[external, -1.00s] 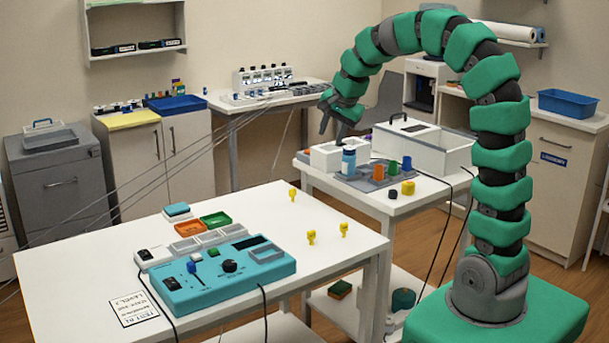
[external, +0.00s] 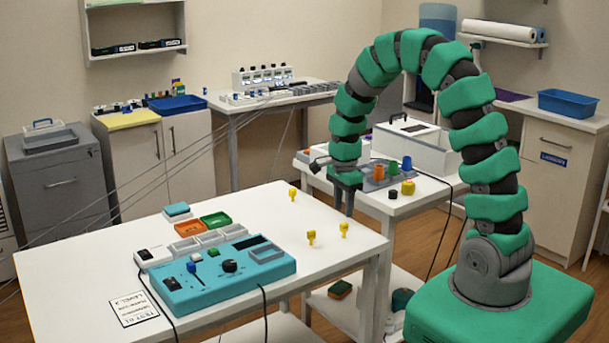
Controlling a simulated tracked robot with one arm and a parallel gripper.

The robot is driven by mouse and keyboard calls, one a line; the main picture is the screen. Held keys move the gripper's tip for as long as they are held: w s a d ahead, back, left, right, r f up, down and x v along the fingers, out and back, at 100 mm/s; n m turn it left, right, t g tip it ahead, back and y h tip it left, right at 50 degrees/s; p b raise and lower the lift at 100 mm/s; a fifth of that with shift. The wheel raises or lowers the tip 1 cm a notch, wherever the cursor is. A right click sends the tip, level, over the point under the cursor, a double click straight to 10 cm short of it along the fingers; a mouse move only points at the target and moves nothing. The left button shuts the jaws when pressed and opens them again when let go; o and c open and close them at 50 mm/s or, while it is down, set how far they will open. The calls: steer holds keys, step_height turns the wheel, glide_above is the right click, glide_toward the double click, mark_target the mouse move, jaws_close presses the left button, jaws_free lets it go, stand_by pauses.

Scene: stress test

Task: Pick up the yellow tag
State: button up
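Three small yellow tags stand on the white table: one at the back (external: 293,194), one nearer the front (external: 311,237) and one close to the right edge (external: 344,230). The pictures do not show which one the task means. My gripper (external: 343,208) points down above the right part of the table, between the back tag and the right-edge tag. Its fingers look apart, with nothing between them. It appears clear of all three tags.
A teal control box (external: 215,275) fills the table's front middle. Orange (external: 190,229) and green (external: 215,219) trays lie behind it. A side table (external: 430,205) with cups and a white box stands behind my arm. The table's right part is mostly clear.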

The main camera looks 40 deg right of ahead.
mark_target(344, 223)
steer(key=f, duration=0.7)
steer(key=shift+d+f, duration=0.15)
steer(key=shift+d, duration=0.2)
jaws_close()
